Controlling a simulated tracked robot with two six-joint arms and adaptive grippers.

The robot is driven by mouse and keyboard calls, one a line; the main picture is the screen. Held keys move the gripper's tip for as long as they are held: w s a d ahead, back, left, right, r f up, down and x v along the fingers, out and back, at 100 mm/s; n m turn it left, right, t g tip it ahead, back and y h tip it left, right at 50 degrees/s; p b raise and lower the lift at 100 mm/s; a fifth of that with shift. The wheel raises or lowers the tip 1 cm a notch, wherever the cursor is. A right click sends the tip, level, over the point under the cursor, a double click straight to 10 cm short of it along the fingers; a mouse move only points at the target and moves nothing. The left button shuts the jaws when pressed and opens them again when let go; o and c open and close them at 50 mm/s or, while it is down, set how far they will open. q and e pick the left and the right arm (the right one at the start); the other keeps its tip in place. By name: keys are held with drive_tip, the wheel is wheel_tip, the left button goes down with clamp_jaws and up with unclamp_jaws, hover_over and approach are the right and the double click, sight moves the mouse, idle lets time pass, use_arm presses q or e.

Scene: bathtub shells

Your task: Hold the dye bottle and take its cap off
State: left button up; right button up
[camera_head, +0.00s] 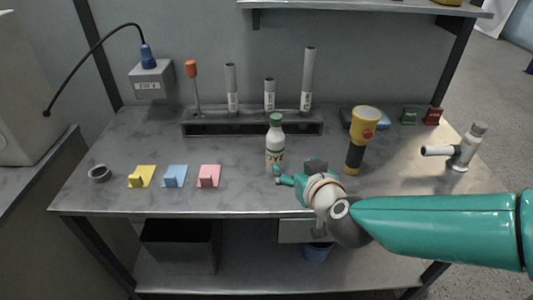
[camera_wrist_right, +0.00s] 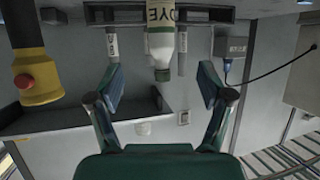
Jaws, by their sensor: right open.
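The dye bottle (camera_head: 275,155) stands upright near the middle of the worktop. It is white with dark letters and has a green cap (camera_head: 276,119) on its top. My right gripper (camera_head: 278,176) is at the bottle's lower right in the head view, open and empty. In the right wrist view the picture is upside down. There the bottle (camera_wrist_right: 160,42) hangs from the top edge, cap end downward, beyond and between the spread fingers of my right gripper (camera_wrist_right: 160,90). My left gripper is not in view.
A yellow flashlight (camera_head: 362,130) stands right of the bottle, close to my right arm. A rack (camera_head: 250,129) with tubes and an orange-handled tool stands behind. Yellow (camera_head: 142,177), blue (camera_head: 175,176) and pink (camera_head: 208,176) pieces lie left. A grey ring (camera_head: 99,173) lies far left.

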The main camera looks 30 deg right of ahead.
drive_tip(key=p, duration=0.4)
approach(278, 150)
drive_tip(key=w, duration=0.2)
drive_tip(key=x, duration=0.4)
drive_tip(key=shift+w+d+f, duration=0.15)
drive_tip(key=shift+d+f, duration=0.1)
drive_tip(key=shift+f, duration=0.3)
drive_tip(key=shift+p+x, duration=0.65)
drive_tip(key=shift+x, duration=2.45)
drive_tip(key=shift+f, duration=0.1)
drive_tip(key=c, duration=1.4)
drive_tip(key=shift+o, duration=0.2)
